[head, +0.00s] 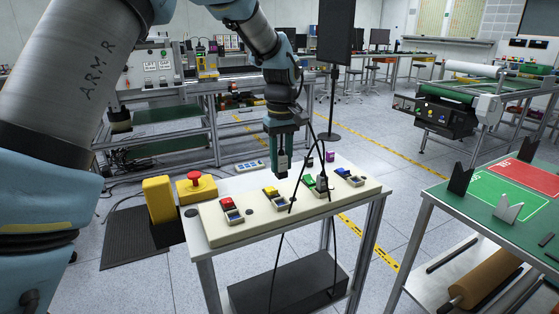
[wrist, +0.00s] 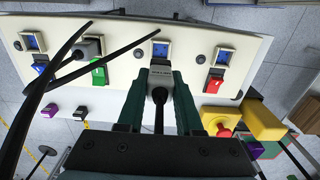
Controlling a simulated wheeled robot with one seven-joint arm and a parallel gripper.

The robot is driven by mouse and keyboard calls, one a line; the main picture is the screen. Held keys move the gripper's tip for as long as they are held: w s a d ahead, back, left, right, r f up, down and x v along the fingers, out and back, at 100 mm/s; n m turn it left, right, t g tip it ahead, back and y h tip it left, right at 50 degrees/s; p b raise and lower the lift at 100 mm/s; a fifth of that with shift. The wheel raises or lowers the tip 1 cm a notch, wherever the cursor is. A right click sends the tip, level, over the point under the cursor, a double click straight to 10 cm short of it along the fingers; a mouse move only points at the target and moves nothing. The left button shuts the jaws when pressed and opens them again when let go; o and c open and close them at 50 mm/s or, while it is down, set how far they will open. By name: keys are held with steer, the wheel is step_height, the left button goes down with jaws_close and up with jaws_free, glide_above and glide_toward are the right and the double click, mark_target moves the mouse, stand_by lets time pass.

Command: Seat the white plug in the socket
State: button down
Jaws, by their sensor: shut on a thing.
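My gripper (head: 282,172) is above the panel, shut on the white plug (wrist: 160,78). The plug sits between the green fingers in the wrist view, and its black cable trails back from it. In the head view the plug's pale body (head: 283,161) shows at the fingers. The cream panel (head: 232,238) has several sockets. The blue-faced socket by the yellow switch (head: 271,191) lies just beyond the plug's tip in the wrist view (wrist: 160,49). The plug appears apart from it; the exact gap is hard to tell.
A grey plug (head: 322,183) stands at the socket by the green switch, its cable hanging over the front. A red button on a yellow base (head: 196,184) and a yellow block (head: 159,202) are left. Black cables cross the wrist view's left side (wrist: 72,75).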

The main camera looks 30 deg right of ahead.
steer(key=b, duration=0.3)
glide_above(281, 206)
steer(key=shift+f, duration=3.35)
steer(key=shift+p, duration=0.5)
steer(key=shift+f+b, duration=0.55)
steer(key=shift+f, duration=0.65)
steer(key=shift+c, duration=2.4)
jaws_free()
steer(key=shift+r, duration=0.1)
